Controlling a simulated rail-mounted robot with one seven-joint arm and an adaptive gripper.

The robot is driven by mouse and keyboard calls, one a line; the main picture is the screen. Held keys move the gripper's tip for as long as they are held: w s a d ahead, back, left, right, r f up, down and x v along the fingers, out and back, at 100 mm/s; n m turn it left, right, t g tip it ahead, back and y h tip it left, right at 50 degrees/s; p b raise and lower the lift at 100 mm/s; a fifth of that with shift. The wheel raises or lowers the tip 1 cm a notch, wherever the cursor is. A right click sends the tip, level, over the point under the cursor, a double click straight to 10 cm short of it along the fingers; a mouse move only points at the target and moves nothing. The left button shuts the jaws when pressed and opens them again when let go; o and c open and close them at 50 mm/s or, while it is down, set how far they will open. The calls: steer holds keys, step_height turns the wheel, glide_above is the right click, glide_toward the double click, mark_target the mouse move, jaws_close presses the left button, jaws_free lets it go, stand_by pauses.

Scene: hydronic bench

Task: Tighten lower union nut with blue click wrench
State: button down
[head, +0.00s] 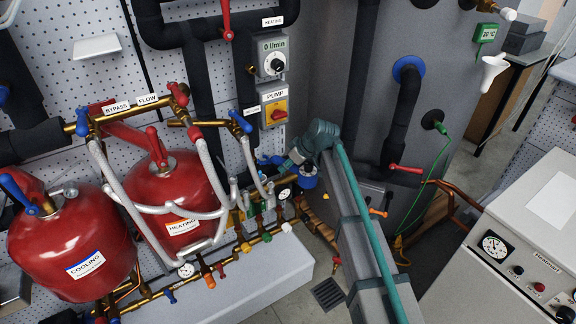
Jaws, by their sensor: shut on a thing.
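My gripper (284,168) is at the end of the bent grey-and-teal arm, in the middle of the head view, small and partly hidden among the pipes. It is shut on a slim blue thing (270,160), which looks like the blue click wrench; only part of it shows. Gripper and wrench are just above the brass pipework, beside a round gauge (284,194) and left of a blue ring fitting (308,181). The lower union nut cannot be made out clearly among the brass fittings there. I cannot tell whether the wrench touches it.
Red heating (176,195) and cooling (70,250) vessels stand left, with grey hoses (120,205) looping close to my gripper. The pump switch box (274,108) is above. A grey tank (335,70) stands behind, and a white cabinet (520,245) at right. Floor lies between.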

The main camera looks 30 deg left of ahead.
mark_target(271, 162)
steer(key=shift+a, duration=0.15)
steer(key=shift+w+a, duration=0.2)
steer(key=shift+a, duration=2.2)
steer(key=shift+f+b, duration=0.85)
steer(key=shift+f, duration=0.15)
stand_by(0.8)
steer(key=shift+s+m+t, duration=0.3)
steer(key=shift+s+m, duration=0.1)
steer(key=shift+s, duration=0.25)
steer(key=shift+s+a+r+m+t+p, duration=0.1)
steer(key=shift+s+r+m+t+p, duration=0.2)
steer(key=shift+r, duration=0.25)
steer(key=shift+s+a+r+m+t+p, duration=0.15)
steer(key=shift+r+m+p, duration=0.1)
steer(key=shift+r+m, duration=0.2)
steer(key=shift+d, duration=0.1)
